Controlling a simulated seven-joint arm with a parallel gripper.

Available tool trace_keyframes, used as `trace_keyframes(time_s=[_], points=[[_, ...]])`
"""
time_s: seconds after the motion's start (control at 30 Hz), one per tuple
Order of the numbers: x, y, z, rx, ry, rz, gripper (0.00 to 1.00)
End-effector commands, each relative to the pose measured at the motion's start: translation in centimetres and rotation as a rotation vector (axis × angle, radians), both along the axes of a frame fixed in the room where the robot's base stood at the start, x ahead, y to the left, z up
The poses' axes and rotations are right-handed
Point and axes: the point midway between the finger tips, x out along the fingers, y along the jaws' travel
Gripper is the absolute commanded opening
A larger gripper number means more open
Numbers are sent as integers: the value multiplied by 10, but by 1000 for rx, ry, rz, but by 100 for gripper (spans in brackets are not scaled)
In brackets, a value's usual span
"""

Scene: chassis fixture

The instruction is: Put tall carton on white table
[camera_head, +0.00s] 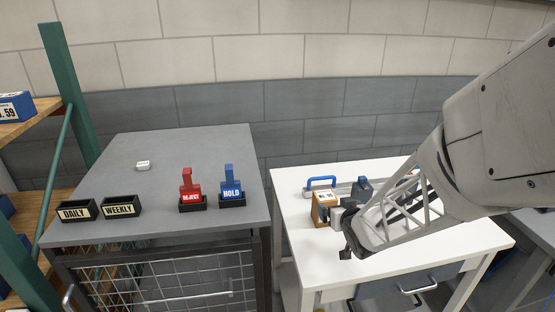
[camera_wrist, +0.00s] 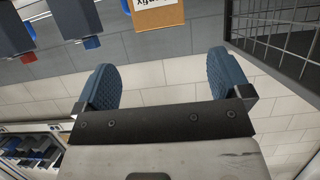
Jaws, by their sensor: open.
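A brown carton (camera_head: 322,212) with a dark-printed pale label appears to stand upright at the left part of the white table (camera_head: 300,254). A brown box with printed lettering, apparently the same carton, shows at the top edge of the wrist view (camera_wrist: 158,14), partly cut off. My gripper (camera_head: 346,234) is just right of and below the carton in the head view, over the white table. Its blue-grey pads are wide apart in the wrist view (camera_wrist: 163,84), with nothing between them. The carton is beyond the pads. My arm hides the table's right part.
A blue-handled object (camera_head: 321,182) and a dark block (camera_head: 362,186) sit close behind the carton. The white table's front left is clear.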

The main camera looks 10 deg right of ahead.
Motion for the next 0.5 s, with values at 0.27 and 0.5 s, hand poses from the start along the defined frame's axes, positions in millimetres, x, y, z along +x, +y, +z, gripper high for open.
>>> trace_keyframes(time_s=[0.27,0.5], points=[[0,0,0,0,0,0,96],[-3,2,7,-11,27,-14,96]])
